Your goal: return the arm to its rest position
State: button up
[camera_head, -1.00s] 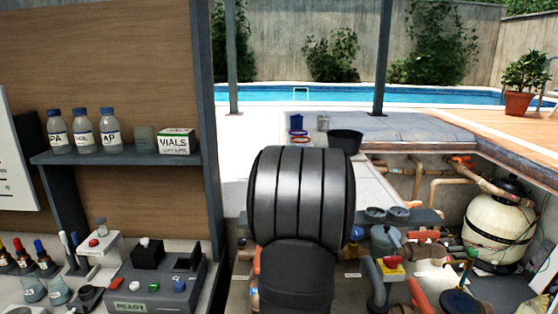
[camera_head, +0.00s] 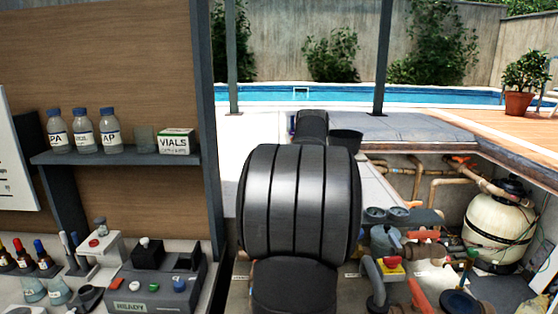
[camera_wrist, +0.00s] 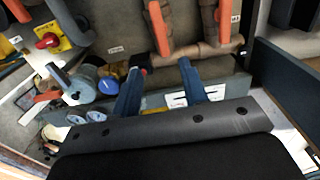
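My arm rises in the middle of the head view and covers what lies behind it; my gripper cannot be made out there. In the wrist view the two blue fingers of my gripper (camera_wrist: 159,68) stand apart. Nothing shows between them except the pit floor and pipework beyond. Orange-handled pipes (camera_wrist: 160,28) lie beyond the fingertips. I cannot tell how far away they are.
At left are a shelf (camera_head: 120,157) with bottles and a VIALS box (camera_head: 176,142), and a test station (camera_head: 155,285) below. Pipes and a cream filter tank (camera_head: 497,226) fill the pit at right.

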notch_tip(320, 180, down, 15)
jog(key=shift+r+m, duration=0.15)
jog(key=shift+m, duration=0.55)
notch_tip(320, 180, up, 17)
notch_tip(320, 180, down, 15)
jog(key=m, duration=0.7)
jog(key=shift+w+f+m, duration=0.1)
jog(key=shift+f+m, duration=0.1)
jog(key=shift+m, duration=0.1)
jog(key=shift+s+f+m, duration=0.2)
jog(key=shift+f+m, duration=0.1)
jog(key=shift+f, duration=0.45)
jog(key=o, duration=1.2)
jog(key=shift+d, duration=0.15)
jog(key=shift+o, duration=0.6)
jog(key=d+r+m+g+h, duration=0.3)
jog(key=d+r+m, duration=0.3)
jog(key=d+r, duration=0.6)
notch_tip(320, 180, up, 4)
jog(key=shift+s+d+r, duration=0.1)
jog(key=shift+s+d, duration=0.1)
jog(key=shift+d, duration=0.2)
jog(key=w+d+r+m+y, duration=0.1)
jog(key=d+r+m, duration=0.15)
jog(key=d, duration=0.35)
jog(key=x, duration=0.9)
jog(key=shift+s+d, duration=0.2)
jog(key=shift+d, duration=0.1)
